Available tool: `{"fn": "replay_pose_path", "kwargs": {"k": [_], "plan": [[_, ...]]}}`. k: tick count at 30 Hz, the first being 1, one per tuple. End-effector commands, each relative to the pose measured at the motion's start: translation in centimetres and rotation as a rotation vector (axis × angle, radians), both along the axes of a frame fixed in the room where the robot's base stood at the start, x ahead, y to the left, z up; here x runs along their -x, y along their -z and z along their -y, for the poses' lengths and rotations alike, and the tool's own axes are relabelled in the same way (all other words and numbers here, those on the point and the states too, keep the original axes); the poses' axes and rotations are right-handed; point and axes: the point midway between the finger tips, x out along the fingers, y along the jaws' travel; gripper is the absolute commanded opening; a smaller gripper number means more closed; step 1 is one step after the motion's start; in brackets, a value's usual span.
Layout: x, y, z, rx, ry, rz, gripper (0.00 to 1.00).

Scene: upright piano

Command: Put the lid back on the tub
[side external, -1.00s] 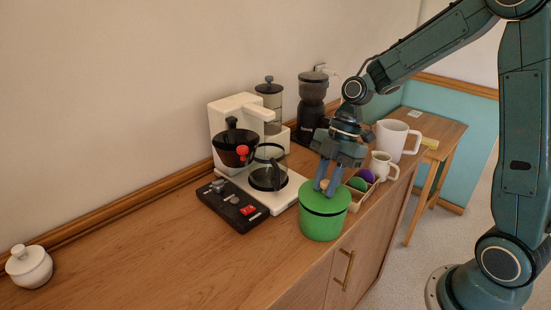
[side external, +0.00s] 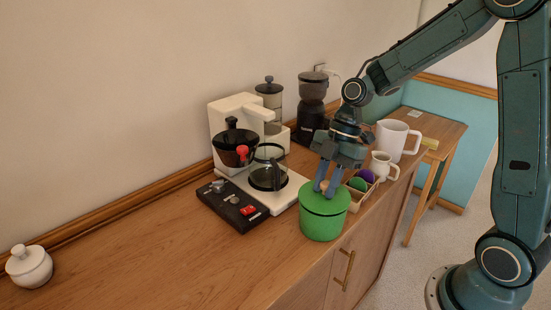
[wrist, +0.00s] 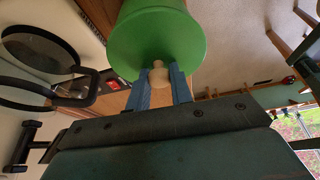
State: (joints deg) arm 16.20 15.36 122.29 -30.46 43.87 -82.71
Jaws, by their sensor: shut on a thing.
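The green tub (side external: 322,224) stands on the wooden cabinet top near its front edge. Its green lid (side external: 313,201) sits on the tub's rim and looks level; it fills the upper middle of the wrist view (wrist: 158,38). A pale wooden knob (wrist: 158,74) stands at the lid's centre. My gripper (side external: 327,190) points down over the lid, and its blue fingers are shut on the knob, one on each side, as the wrist view shows. Whether the lid is fully seated cannot be told.
A coffee maker with a glass carafe (side external: 268,172) and a dark tray (side external: 233,206) stand left of the tub. A box with coloured balls (side external: 358,184), a small cream jug (side external: 383,166) and a white pitcher (side external: 396,140) stand behind right. The cabinet top is clear towards the white sugar bowl (side external: 30,267).

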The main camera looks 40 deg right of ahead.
Motion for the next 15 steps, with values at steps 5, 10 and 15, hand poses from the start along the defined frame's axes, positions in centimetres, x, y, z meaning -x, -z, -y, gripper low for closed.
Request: {"fn": "replay_pose_path", "kwargs": {"k": [5, 10, 15], "plan": [[-0.01, 0.04, 0.00, 0.000, 0.000, 0.000, 0.00], [-0.01, 0.04, 0.00, 0.000, 0.000, 0.000, 0.00], [-0.01, 0.03, 0.00, 0.000, 0.000, 0.000, 0.33]]}}
